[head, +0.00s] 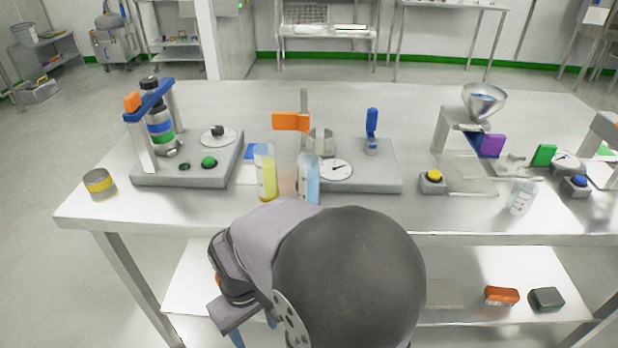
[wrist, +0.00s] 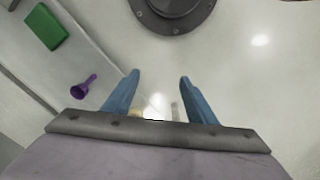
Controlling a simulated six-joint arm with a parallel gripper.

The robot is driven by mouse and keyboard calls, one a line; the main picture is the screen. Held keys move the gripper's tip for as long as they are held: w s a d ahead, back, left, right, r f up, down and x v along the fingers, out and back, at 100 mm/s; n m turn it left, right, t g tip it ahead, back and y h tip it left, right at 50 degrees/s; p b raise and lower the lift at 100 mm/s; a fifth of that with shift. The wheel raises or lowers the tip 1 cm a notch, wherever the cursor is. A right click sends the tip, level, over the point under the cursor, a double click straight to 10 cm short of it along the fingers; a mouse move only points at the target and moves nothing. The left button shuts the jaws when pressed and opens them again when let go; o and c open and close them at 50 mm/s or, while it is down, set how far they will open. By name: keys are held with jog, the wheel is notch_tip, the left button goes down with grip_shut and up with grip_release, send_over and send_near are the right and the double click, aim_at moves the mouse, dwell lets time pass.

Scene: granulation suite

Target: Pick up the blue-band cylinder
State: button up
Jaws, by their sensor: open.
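A cylinder with a blue band and a green band (head: 160,129) stands in the left fixture in the head view, under a blue crossbar (head: 151,99). I cannot tell whether it is one piece or several stacked; no other cylinder with a clear blue band shows. My gripper (wrist: 160,82) is open and empty in the wrist view, its two blue fingers apart and pointing at pale floor. In the head view my arm hangs at the front of the table, with the gripper low and mostly hidden, well away from the cylinder.
A yellow-band tin (head: 98,184) sits at the table's left. Yellow (head: 265,175) and blue (head: 307,182) liquid bottles stand near the front edge, close to my arm. A funnel stand (head: 483,98) is at right. The wrist view shows a green block (wrist: 46,27) and purple object (wrist: 84,88).

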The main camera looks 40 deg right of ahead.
jog(key=w+d+r+m+h+p, duration=0.1)
jog(key=w+d+r+p, duration=0.1)
jog(key=d+r+p, duration=0.8)
jog(key=w+d+r+m+p, duration=0.15)
jog(key=d+r+p, duration=0.25)
jog(key=r+p, duration=1.05)
jog(key=w+d+r+m+h+p, duration=0.1)
jog(key=w+d+r+p, duration=0.1)
jog(key=d+r+p, duration=1)
jog(key=n+y+b, duration=0.1)
jog(key=y+b, duration=0.1)
jog(key=b, duration=0.3)
send_over(309, 188)
jog(key=w+d, duration=0.1)
jog(key=w, duration=0.1)
jog(key=f, duration=0.6)
jog(key=shift+s+f, duration=0.2)
jog(key=shift+f, duration=0.2)
jog(key=shift+d+f+p, duration=0.15)
jog(key=shift+f+p, duration=1.3)
jog(key=shift+f, duration=2.65)
jog(key=shift+c, duration=0.7)
jog(key=c, duration=1.1)
